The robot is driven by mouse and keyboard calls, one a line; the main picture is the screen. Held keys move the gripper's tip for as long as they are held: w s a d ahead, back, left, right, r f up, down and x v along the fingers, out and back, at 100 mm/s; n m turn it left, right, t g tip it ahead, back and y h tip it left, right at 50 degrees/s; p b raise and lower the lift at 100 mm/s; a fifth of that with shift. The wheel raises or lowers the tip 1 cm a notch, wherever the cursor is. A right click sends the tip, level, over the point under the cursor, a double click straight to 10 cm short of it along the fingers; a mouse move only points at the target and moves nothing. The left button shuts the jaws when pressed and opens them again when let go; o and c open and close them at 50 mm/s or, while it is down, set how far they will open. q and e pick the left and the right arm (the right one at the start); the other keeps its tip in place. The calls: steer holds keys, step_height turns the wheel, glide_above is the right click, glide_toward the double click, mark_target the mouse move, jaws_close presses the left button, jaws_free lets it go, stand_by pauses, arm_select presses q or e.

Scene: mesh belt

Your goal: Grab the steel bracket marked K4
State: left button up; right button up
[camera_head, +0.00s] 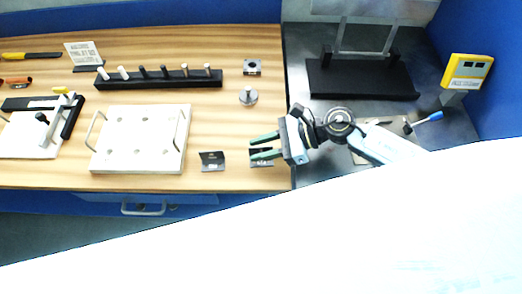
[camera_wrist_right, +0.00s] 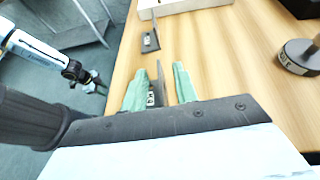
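My right gripper (camera_head: 264,146) is open above the wood table near its right front edge. A dark angled bracket (camera_head: 262,162) lies under its fingers, partly hidden by them. In the right wrist view the green fingers (camera_wrist_right: 160,88) stand on either side of this bracket (camera_wrist_right: 158,82), with a visible gap to the right finger. Its pale label is too small to read surely. A second dark bracket (camera_head: 212,161) stands to the left; it also shows farther off in the wrist view (camera_wrist_right: 150,41). My left gripper (camera_wrist_right: 92,82) shows small in the wrist view, away from the table.
A white plate with handles (camera_head: 138,140) lies left of the brackets. A round metal piece (camera_head: 248,97) and a square block (camera_head: 252,67) sit behind. A black peg rack (camera_head: 160,78) is at the back. A grey surface with a black base (camera_head: 360,80) is right.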

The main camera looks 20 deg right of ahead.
steer(key=shift+x, duration=1.05)
jaws_close()
steer(key=shift+r, duration=0.15)
